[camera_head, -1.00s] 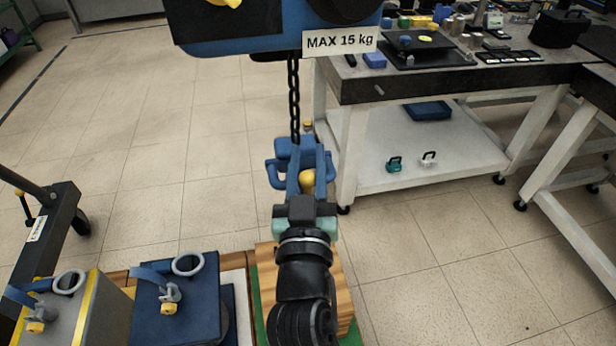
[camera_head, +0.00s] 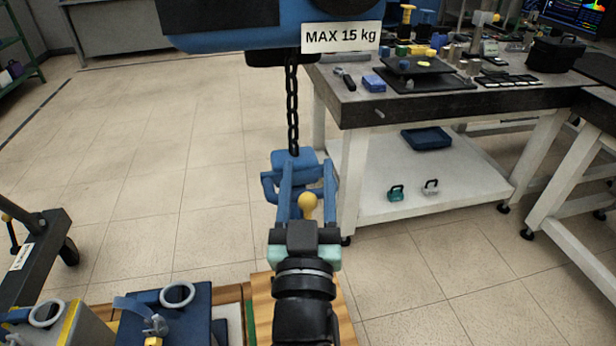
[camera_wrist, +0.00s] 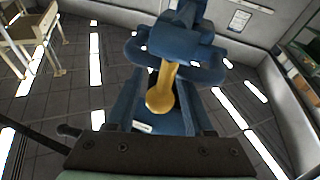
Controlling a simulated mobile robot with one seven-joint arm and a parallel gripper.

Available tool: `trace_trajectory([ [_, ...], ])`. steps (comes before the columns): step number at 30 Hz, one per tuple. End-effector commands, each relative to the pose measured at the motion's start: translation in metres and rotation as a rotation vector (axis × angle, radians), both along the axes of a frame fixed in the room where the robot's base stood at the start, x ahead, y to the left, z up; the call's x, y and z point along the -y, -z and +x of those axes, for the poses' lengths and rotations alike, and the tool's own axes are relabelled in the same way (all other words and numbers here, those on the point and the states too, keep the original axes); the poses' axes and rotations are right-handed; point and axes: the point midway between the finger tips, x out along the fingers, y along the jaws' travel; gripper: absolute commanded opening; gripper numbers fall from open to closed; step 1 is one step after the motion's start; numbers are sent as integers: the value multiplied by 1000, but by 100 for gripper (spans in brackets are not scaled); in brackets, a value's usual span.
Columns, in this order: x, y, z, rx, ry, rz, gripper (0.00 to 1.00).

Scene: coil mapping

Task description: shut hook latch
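The blue hook block (camera_head: 294,161) hangs on a black chain below the hoist. Its yellow latch lever (camera_head: 308,204) has a round knob and also shows in the wrist view (camera_wrist: 161,98), where it points back toward my gripper. My gripper (camera_head: 307,188) is in front of the block. Two long blue bars, which look like its fingers, run forward on both sides of the yellow lever. They stand apart, with narrow gaps beside the knob in the wrist view. The hook's lower part and the fingertip contact are hidden.
The blue hoist (camera_head: 220,38) labelled MAX 15 kg is overhead. A workbench (camera_head: 430,108) with a lower shelf stands close on the right. Blue and grey blocks with metal rings (camera_head: 178,295) are at the lower left, beside a dark cart (camera_head: 38,255). Open floor lies left and behind.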

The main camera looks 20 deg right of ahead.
Motion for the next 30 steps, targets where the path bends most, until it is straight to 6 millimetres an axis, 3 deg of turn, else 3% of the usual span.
trace_trajectory([
  [14,-4,6,-8,-4,0,2,61],
  [30,-41,31,-88,-4,1,3,61],
])
